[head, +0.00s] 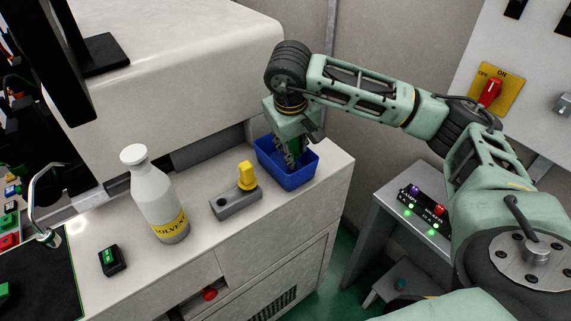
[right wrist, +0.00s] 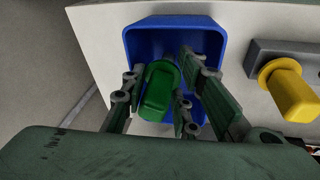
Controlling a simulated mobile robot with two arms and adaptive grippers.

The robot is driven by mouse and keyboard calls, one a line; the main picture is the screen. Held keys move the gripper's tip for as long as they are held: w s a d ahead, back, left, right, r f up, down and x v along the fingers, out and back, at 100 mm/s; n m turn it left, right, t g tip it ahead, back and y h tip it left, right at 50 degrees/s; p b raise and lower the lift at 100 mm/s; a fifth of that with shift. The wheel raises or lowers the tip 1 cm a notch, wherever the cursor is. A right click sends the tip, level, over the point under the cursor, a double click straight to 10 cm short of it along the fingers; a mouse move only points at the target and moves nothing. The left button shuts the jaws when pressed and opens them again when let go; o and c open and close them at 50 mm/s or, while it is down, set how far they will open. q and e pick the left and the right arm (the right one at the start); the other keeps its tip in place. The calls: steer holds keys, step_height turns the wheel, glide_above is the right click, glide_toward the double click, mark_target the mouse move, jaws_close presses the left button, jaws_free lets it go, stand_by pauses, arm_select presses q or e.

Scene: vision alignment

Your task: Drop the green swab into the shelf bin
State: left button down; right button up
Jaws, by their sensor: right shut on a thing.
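The blue bin (head: 300,178) stands on the white counter near its right end; it also shows in the right wrist view (right wrist: 218,30). My right gripper (head: 291,160) points down into the bin. In the right wrist view, my right gripper (right wrist: 172,92) is shut on the green swab (right wrist: 160,88), holding it over or within the bin opening. Whether the swab touches the bin floor cannot be told. In the head view the swab is mostly hidden by the gripper. My left gripper is not in view.
A grey block (head: 236,204) with a yellow swab (head: 247,175) stands left of the bin. A white solvent bottle (head: 158,200) and a small black box with a green top (head: 110,261) are further left. A grey side table (head: 391,196) is at the right.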

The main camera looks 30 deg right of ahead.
steer(key=o, duration=1.1)
steer(key=shift+r, duration=0.1)
steer(key=v, duration=1.2)
